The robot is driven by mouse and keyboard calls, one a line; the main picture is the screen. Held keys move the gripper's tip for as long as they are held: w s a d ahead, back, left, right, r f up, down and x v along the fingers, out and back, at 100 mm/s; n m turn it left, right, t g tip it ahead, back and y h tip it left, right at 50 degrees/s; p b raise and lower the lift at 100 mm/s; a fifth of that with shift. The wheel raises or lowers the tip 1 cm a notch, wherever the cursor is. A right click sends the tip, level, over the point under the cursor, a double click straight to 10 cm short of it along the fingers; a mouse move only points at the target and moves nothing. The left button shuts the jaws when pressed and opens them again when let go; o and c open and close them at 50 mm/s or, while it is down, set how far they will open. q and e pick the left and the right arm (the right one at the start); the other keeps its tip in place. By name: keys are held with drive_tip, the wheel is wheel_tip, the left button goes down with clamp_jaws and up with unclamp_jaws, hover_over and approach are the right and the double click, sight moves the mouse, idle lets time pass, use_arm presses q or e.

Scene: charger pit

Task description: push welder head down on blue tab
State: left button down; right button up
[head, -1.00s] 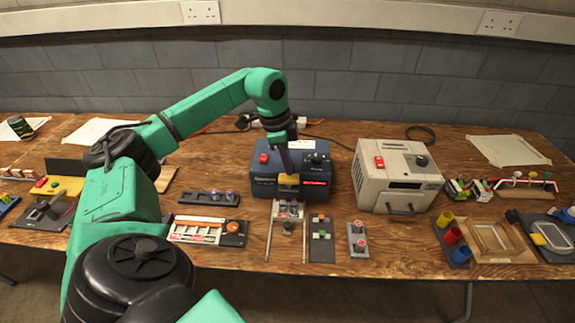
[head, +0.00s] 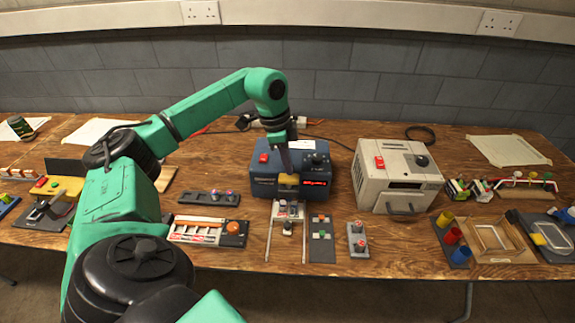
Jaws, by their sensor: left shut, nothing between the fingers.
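My left gripper (head: 288,176) is shut and empty. It points down at the front of a blue box-shaped machine (head: 262,186), which has a red button, a dark knob and a lit red display. A yellow block (head: 289,180) lies at the gripper's tip; I cannot tell whether they touch, or whether the block is the welder head. Just in front of the machine, a small fixture (head: 287,211) sits between two pale rails. Its details are small, and I cannot make out a blue tab. My right gripper is not in view.
A beige machine (head: 398,170) stands to the right on the wooden table. Small panels with red and green buttons (head: 321,232) lie by the rails. A strip with an orange button (head: 232,227) lies left. Colored cups (head: 452,236) stand right. The front table edge is clear.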

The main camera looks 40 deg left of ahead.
use_arm(q)
drive_tip(key=shift+f, duration=0.15)
drive_tip(key=shift+a+b+x, duration=0.1)
drive_tip(key=shift+b+x, duration=0.25)
drive_tip(key=shift+x, duration=0.35)
drive_tip(key=shift+a+b+x, duration=0.15)
drive_tip(key=shift+b+x, duration=0.2)
drive_tip(key=shift+x, duration=0.3)
drive_tip(key=shift+s+f, duration=0.15)
drive_tip(key=shift+s, duration=0.05)
drive_tip(key=p+v, duration=0.4)
drive_tip(key=d+p+v, duration=0.1)
drive_tip(key=p+v, duration=0.1)
drive_tip(key=shift+w, duration=0.4)
